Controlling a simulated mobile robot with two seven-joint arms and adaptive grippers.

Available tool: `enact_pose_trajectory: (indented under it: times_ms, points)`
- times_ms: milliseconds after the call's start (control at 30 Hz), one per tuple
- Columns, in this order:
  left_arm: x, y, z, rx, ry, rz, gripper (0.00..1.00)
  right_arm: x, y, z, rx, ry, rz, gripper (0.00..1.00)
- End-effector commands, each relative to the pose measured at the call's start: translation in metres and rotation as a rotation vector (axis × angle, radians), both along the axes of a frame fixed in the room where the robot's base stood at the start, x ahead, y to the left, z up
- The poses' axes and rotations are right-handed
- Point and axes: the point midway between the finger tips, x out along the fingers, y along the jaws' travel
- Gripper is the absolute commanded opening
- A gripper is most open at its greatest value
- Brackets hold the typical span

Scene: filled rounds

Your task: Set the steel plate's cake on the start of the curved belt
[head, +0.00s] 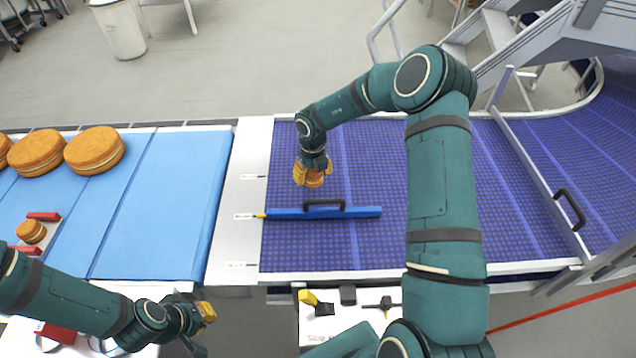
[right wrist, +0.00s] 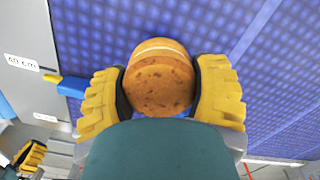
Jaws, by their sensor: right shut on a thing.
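My right gripper (head: 313,172) is shut on a small round orange-brown cake (head: 308,181) with a pale filling line. The right wrist view shows the cake (right wrist: 160,80) between the two yellow fingers (right wrist: 165,95). It is over the left end of the blue-purple curved belt (head: 400,190), near the steel plate (head: 238,200); whether it touches the belt cannot be told. The steel plate's visible top carries no cake. My left gripper (head: 203,325) is low at the front left, away from the cake; its finger opening is unclear.
A blue bar with a black handle (head: 325,212) lies along the belt in front of the cake. Several larger cakes (head: 95,150) and a small one (head: 31,231) between red blocks are on the left. A light blue belt (head: 165,200) adjoins the plate. Tools lie on a white surface (head: 350,320).

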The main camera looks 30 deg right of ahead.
Motion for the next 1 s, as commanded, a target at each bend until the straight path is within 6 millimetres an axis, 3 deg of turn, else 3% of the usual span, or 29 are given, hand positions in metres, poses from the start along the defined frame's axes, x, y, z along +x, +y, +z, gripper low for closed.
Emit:
enact_pose_trajectory:
  times_ms: [433,833,867,900,933,1000]
  points:
    - [0.0,0.0,-0.002,0.0,-0.001,0.0,0.0,0.001,0.001,-0.045,0.0,-0.001,0.001,0.49]
    - [0.0,0.0,-0.002,0.0,-0.001,0.0,0.0,0.0,0.0,-0.05,0.0,-0.001,0.001,0.49]
    - [0.0,0.0,-0.002,0.0,-0.001,0.0,0.0,0.0,0.0,-0.05,0.0,-0.001,0.001,0.73]
    - [0.0,0.0,-0.002,0.0,-0.001,0.0,0.0,0.0,0.0,-0.05,0.0,-0.002,0.001,0.87]
    - [0.0,0.0,-0.002,0.0,-0.001,0.0,0.0,0.0,0.0,-0.05,0.0,-0.002,0.001,0.96]
    - [0.0,0.0,-0.002,0.0,-0.001,0.0,0.0,0.0,0.0,-0.05,0.0,-0.002,0.001,0.96]
